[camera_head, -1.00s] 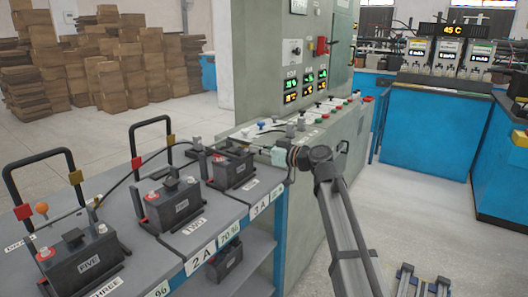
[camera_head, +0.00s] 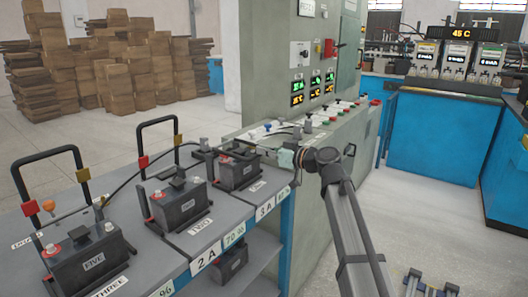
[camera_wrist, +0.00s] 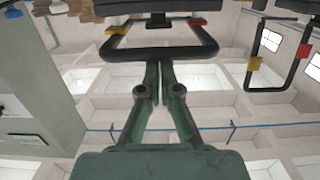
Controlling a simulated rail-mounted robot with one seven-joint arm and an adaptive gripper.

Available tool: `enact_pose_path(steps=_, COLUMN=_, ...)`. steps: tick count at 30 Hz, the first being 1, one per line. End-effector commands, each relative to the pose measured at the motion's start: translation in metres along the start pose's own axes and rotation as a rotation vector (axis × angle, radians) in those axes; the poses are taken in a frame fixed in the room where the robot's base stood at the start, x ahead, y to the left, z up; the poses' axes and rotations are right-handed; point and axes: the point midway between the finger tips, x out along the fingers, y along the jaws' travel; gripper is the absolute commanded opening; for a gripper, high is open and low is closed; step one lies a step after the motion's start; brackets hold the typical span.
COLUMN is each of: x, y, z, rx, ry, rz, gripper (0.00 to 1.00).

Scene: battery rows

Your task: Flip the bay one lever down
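A black U-shaped lever with yellow and red end blocks spans the upper middle of the wrist view (camera_wrist: 205,40). My gripper (camera_wrist: 160,64) has its two fingers drawn together and reaches across the middle of that lever's bar; whether they touch cannot be told. In the head view my gripper (camera_head: 287,158) is at the far end of the battery row, beside the far battery (camera_head: 237,172). The far bay's lever is hard to make out there. Upright levers stand at the middle bay (camera_head: 158,120) and near bay (camera_head: 47,155).
A grey control cabinet (camera_head: 265,75) with knobs and displays stands behind my gripper. Another lever (camera_wrist: 252,62) is at right in the wrist view. Open floor lies right.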

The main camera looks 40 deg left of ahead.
Motion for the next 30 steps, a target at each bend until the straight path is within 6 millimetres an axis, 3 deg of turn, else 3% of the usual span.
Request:
enact_pose_path(steps=5, x=0.001, y=0.003, z=-0.035, rx=-0.001, ry=0.01, rz=0.005, gripper=0.0)
enact_pose_path(steps=12, x=-0.052, y=0.001, z=-0.025, rx=0.002, ry=0.012, rz=0.01, gripper=0.0)
enact_pose_path(steps=18, x=-0.082, y=0.002, z=-0.018, rx=0.001, ry=0.014, rz=0.009, gripper=0.0)
enact_pose_path(steps=24, x=-0.095, y=0.003, z=-0.015, rx=0.001, ry=0.014, rz=0.008, gripper=0.0)
enact_pose_path(steps=30, x=-0.097, y=0.003, z=-0.015, rx=0.001, ry=0.015, rz=0.007, gripper=0.0)
